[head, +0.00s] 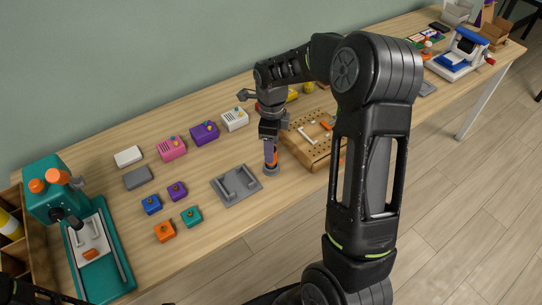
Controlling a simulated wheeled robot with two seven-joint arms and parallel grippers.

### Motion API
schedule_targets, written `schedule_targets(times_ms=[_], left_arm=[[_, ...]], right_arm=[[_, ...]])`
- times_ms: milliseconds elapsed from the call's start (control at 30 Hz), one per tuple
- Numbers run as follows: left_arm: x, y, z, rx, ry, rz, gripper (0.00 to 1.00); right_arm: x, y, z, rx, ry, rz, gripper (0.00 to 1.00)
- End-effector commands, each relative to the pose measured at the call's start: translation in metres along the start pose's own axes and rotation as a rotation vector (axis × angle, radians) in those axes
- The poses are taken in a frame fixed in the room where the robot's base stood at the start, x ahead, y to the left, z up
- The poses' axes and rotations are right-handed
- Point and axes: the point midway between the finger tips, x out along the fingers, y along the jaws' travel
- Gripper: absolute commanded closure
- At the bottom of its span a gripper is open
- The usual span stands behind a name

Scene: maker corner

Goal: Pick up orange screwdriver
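My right gripper (270,150) points down over the middle of the table, just right of a grey plate. A small orange part (275,158) shows at its fingertips, above a small round grey base (270,171). This may be the orange screwdriver, but most of it is hidden by the fingers. I cannot tell whether the fingers are closed on it or only around it. Another small orange piece (326,126) lies on the wooden pegboard (312,150), partly behind my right arm. My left gripper is not in view; only a dark bit of arm shows at the bottom left.
The grey plate (238,196) with two raised bars lies beside the gripper. Several coloured blocks, including an orange one (164,232), lie to its left. A teal press (52,190) stands at the far left. A blue and white machine (462,55) stands far right.

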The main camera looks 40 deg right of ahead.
Motion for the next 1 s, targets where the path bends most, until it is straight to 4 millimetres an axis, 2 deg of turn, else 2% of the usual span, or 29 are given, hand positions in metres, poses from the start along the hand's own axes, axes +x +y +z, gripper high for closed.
schedule_targets(times_ms=[100,300,900,1000], left_arm=[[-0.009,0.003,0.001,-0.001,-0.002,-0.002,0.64],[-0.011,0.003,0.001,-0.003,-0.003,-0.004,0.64],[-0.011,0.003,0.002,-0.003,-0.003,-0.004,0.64],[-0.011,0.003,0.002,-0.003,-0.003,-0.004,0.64]], right_arm=[[0.016,0.002,0.0,0.0,0.004,0.005,0.43],[0.039,0.001,0.001,0.0,0.001,0.001,0.43],[0.04,0.0,0.001,0.001,0.0,-0.001,0.43],[0.04,0.0,0.001,0.001,0.0,-0.001,0.5]])
